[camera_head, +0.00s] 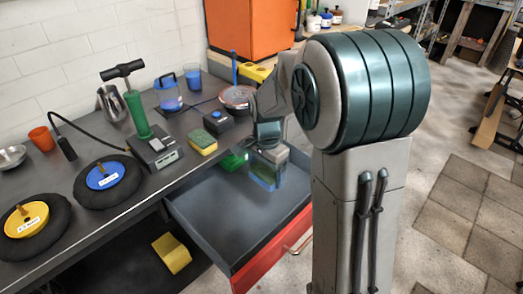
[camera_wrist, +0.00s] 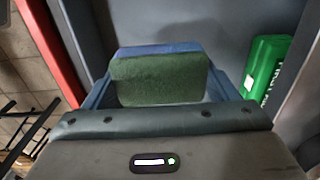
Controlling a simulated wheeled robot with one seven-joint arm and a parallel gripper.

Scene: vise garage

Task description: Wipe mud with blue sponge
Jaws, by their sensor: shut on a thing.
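My gripper (camera_head: 268,168) hangs over the open drawer (camera_head: 222,235). It is shut on the blue sponge (camera_wrist: 160,80), which has a dark green scrub face and a blue edge. The sponge is also partly visible between the fingers in the head view (camera_head: 265,180). Whether it touches the drawer floor is not clear. I cannot make out any mud in either view.
A green box with white lettering (camera_wrist: 268,68) lies beside the gripper in the drawer. A yellow-green sponge (camera_head: 203,140) lies on the workbench (camera_head: 145,192). Black round pads with a blue disc (camera_head: 104,175) and yellow disc (camera_head: 25,220) sit left.

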